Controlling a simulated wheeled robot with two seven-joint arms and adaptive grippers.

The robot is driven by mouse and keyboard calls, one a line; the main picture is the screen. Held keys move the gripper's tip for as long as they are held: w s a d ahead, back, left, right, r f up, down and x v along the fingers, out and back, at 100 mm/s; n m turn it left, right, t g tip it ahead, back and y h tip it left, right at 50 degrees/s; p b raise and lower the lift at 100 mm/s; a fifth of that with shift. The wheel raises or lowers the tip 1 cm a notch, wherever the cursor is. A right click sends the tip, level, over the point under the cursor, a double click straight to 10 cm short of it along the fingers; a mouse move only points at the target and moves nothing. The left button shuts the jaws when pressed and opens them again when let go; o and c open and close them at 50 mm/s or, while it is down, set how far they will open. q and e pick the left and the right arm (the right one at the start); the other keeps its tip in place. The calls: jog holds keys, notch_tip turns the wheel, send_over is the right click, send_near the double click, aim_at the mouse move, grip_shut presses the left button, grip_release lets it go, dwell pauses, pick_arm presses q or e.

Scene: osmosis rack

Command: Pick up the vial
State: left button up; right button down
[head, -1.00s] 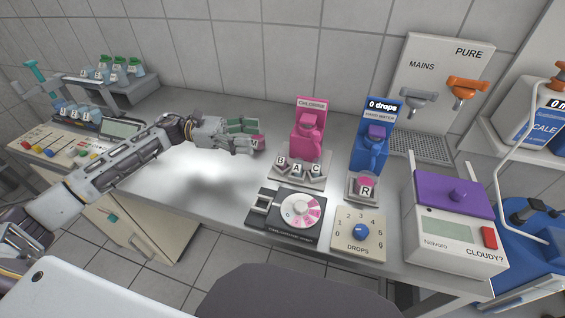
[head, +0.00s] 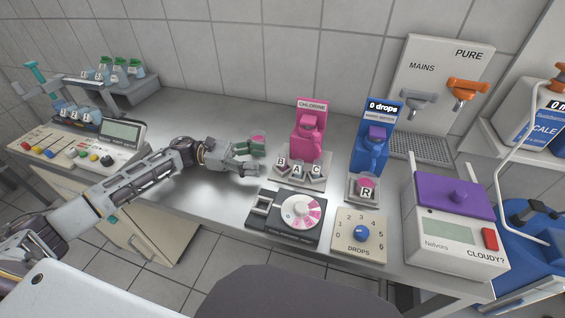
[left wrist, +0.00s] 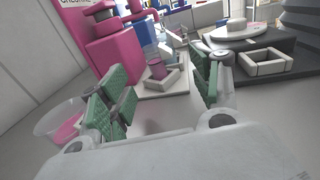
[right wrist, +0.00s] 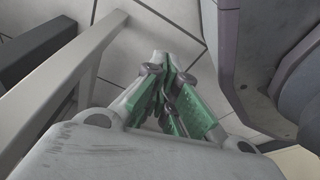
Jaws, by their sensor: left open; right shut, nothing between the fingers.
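Vial B (head: 282,164) is the leftmost. My left gripper (head: 262,158) is open, just left of vial B. Vial R (head: 366,187) stands at the blue hard water dispenser. My right gripper (right wrist: 172,100) is shut and empty, away from the bench, in the right wrist view only.
A clear container with pink liquid (left wrist: 62,122) stands just outside my left fingers. A black device with a pink-and-white dial (head: 300,210), a drops knob panel (head: 359,233) and a purple-lidded meter (head: 455,197) line the front.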

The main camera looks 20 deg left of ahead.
aim_at(276, 167)
pick_arm(q)
jog(key=shift+w+d, duration=0.15)
jog(key=shift+d, duration=0.45)
pick_arm(e)
jog(key=shift+s+d+f, duration=0.15)
jog(key=shift+s+f, duration=0.3)
jog(key=shift+s, duration=0.25)
pick_arm(q)
jog(key=shift+d, duration=0.1)
pick_arm(e)
jog(key=shift+w, duration=0.2)
pick_arm(q)
jog(key=shift+d, duration=0.65)
jog(key=d, duration=0.2)
jog(key=shift+w+d, duration=0.2)
jog(key=shift+d, duration=0.1)
jog(key=shift+w+d, duration=0.1)
jog(key=shift+d, duration=0.35)
pick_arm(e)
jog(key=shift+s+d+f, duration=0.25)
jog(key=shift+s+d, duration=0.2)
jog(key=shift+w+r, duration=0.1)
jog(key=shift+w, duration=0.1)
